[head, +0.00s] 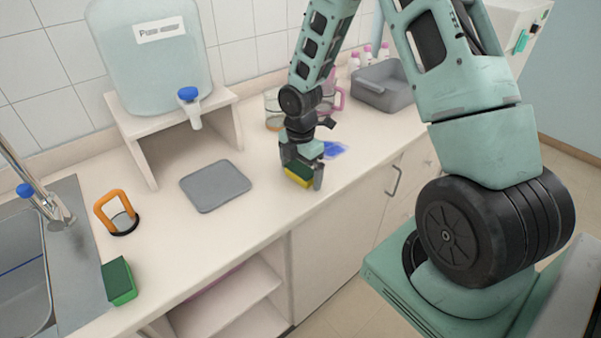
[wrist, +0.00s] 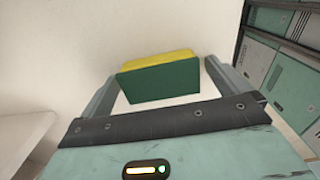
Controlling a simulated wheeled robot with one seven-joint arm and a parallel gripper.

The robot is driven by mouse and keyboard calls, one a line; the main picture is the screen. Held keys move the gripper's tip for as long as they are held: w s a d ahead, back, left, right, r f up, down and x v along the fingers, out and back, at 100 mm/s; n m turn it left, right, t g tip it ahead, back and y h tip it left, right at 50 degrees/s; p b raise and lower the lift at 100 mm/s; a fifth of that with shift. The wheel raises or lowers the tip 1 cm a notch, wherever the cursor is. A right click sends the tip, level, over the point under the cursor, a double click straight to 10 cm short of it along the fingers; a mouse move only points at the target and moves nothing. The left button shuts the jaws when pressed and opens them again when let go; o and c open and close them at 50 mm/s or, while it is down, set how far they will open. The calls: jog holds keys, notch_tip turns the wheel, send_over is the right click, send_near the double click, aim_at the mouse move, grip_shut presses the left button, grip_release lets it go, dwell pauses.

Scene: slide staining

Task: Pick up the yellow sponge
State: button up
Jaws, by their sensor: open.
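The yellow sponge (head: 298,175) has a dark green layer and sits on the counter near its front edge. In the wrist view the sponge (wrist: 158,79) shows its green face towards me and its yellow part behind. My gripper (head: 301,172) is over it, pointing down, with its jaws open. In the wrist view the two fingers of my gripper (wrist: 160,90) stand on either side of the sponge, with a gap visible on the right. I cannot tell whether the left finger touches it.
A green sponge (head: 119,281) lies by the sink (head: 22,285). A grey mat (head: 215,186), an orange-handled tool (head: 119,213) and a blue patch (head: 334,150) are on the counter. Glass vessels (head: 273,107) and a grey bin (head: 380,87) stand behind. A water tank (head: 152,60) stands at the back left.

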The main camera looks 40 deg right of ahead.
aim_at(300, 169)
jog(key=c, duration=1)
notch_tip(300, 169, up, 10)
jog(key=shift+r, duration=0.1)
jog(key=o, duration=0.4)
jog(key=c, duration=0.3)
